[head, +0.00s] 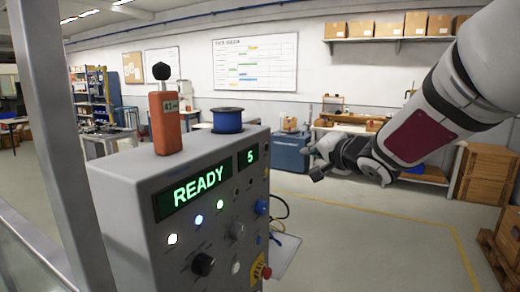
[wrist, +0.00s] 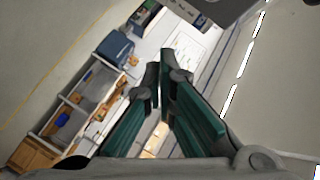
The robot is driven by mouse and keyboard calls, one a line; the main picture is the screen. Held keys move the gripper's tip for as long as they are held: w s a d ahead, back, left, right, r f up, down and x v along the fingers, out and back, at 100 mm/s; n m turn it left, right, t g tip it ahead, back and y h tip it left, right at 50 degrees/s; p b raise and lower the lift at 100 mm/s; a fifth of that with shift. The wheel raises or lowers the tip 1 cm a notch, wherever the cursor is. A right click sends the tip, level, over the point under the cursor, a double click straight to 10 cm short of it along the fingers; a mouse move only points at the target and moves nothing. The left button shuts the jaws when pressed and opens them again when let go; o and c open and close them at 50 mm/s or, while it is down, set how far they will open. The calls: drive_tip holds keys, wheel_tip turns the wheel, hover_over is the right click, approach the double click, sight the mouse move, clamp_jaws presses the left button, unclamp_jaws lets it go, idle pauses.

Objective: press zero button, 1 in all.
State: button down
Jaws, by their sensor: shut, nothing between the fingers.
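A grey control box (head: 140,205) stands at left in the head view. Its displays read READY (head: 197,187) and 5 (head: 249,155) in green. Below are white (head: 172,239), blue (head: 199,219) and green (head: 220,204) lit round buttons or lamps, and a pale button (head: 235,268). The labels are too small to read, so I cannot tell which one is the zero button. My gripper (head: 317,172) is shut and empty, to the right of the box and apart from it. Its green-sided fingers (wrist: 166,75) meet at the tips in the wrist view.
The box also carries a black knob (head: 203,265), a grey knob (head: 237,230), a blue knob (head: 262,207) and a red button (head: 267,272). An orange handset (head: 165,122) and a blue spool (head: 228,120) stand on top. A grey post (head: 66,130) rises at left.

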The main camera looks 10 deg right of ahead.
sight(266, 147)
drive_tip(key=w+a+b, duration=0.3)
drive_tip(key=w+a, duration=0.1)
drive_tip(key=a, duration=0.2)
drive_tip(key=shift+w+a+b, duration=0.25)
drive_tip(key=shift+w+b, duration=0.1)
drive_tip(key=shift+b, duration=0.05)
drive_tip(key=shift+w+a, duration=0.15)
idle(1.2)
drive_tip(key=shift+w+a, duration=0.1)
drive_tip(key=shift+a, duration=0.1)
drive_tip(key=shift+w+a, duration=0.25)
drive_tip(key=shift+a, duration=0.1)
idle(1.0)
drive_tip(key=shift+d, duration=0.1)
drive_tip(key=shift+s+d+p, duration=0.5)
drive_tip(key=shift+d, duration=0.1)
